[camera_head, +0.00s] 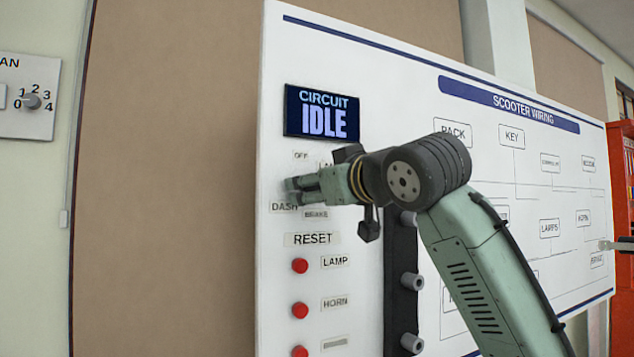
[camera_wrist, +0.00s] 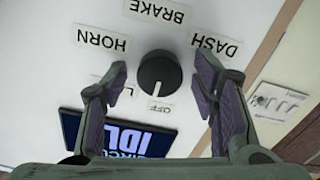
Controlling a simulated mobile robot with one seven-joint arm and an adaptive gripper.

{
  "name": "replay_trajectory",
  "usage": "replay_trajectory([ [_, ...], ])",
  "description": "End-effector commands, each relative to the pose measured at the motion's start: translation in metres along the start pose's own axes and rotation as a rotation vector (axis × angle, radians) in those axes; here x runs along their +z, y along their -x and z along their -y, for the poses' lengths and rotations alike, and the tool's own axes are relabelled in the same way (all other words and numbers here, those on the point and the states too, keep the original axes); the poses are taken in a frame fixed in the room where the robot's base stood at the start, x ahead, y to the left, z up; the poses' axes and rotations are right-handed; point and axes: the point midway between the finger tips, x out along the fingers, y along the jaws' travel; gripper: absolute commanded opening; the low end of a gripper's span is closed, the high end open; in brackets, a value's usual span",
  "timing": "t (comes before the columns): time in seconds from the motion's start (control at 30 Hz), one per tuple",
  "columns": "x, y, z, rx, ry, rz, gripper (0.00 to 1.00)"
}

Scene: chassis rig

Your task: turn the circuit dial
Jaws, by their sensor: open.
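The circuit dial (camera_wrist: 158,75) is a round black knob on a white board, ringed by labels reading OFF, HORN, BRAKE, DASH and one partly hidden by a finger. A pale mark on its lower side seems to face OFF. My gripper (camera_wrist: 160,68) is open, one finger on each side of the dial, with visible gaps in the wrist view. Whether the fingertips reach the knob's depth is unclear. In the head view my gripper (camera_head: 292,190) is at the board's left part and hides the dial. The display (camera_head: 321,113) above reads CIRCUIT IDLE.
Red buttons (camera_head: 300,265) line the board below, under a RESET label (camera_head: 314,239). Grey pegs (camera_head: 412,281) stick out from a dark strip to their right. A fan switch (camera_head: 31,101) is on the far left wall. The brown panel (camera_head: 165,200) left of the board is bare.

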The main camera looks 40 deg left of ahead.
Motion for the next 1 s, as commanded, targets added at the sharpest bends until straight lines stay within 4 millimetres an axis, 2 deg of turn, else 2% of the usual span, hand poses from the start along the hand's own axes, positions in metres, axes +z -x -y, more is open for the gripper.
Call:
replay_trajectory([
  [0.2,0.0002,-0.0002,-0.0001,0.000,0.000,0.000,0.54],
  [0.9,0.0000,0.0001,-0.0001,0.000,0.000,0.000,0.07],
  [1.0,0.0000,0.0001,0.0000,0.000,-0.001,0.000,0.06],
])
